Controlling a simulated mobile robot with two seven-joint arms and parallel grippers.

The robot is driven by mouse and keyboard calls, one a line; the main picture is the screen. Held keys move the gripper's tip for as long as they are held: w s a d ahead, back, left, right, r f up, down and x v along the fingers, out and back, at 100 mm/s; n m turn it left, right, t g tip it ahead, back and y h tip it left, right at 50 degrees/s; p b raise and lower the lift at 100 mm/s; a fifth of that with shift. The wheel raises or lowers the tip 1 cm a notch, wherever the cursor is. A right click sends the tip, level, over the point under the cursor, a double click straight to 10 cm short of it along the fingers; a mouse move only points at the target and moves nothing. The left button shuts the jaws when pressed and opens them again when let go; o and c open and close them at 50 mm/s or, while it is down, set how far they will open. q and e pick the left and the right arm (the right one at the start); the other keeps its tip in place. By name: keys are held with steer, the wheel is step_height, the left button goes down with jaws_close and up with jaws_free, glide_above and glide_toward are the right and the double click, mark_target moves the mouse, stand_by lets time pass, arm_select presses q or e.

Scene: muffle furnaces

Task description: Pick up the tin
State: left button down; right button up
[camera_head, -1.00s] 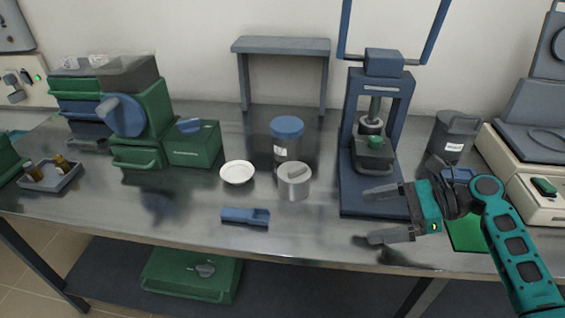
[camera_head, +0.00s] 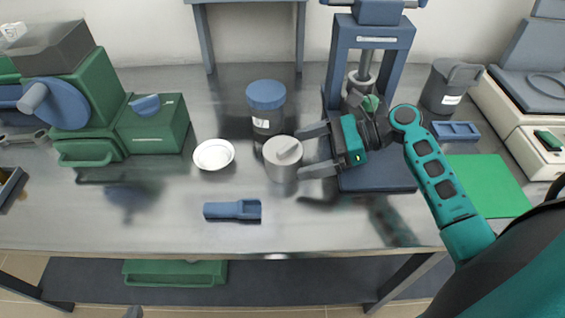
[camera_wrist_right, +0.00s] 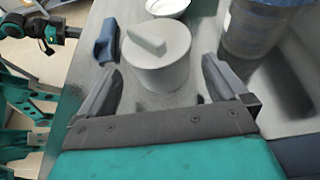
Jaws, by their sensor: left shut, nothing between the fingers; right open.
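The tin (camera_head: 283,160) is a light grey upright cylinder with a bar-shaped knob on its lid, standing on the steel bench. It also shows in the right wrist view (camera_wrist_right: 156,58), ahead of my fingers. My right gripper (camera_head: 299,153) is open and empty. Its fingers point left at the tin, with the tips close to its right side, one toward the back and one toward the front. I cannot tell whether they touch it. My left gripper (camera_head: 134,312) barely shows at the bottom edge of the head view, shut and away from the tin.
A blue-lidded jar (camera_head: 267,110) stands just behind the tin. A white dish (camera_head: 213,154) is to the left and a blue scoop-like piece (camera_head: 232,210) in front left. The blue press (camera_head: 375,176) is close on the right. The front of the bench is mostly clear.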

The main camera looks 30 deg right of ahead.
steer(key=shift+b+x, duration=0.5)
steer(key=shift+x, duration=2.55)
steer(key=shift+d+f, duration=0.1)
steer(key=c, duration=1)
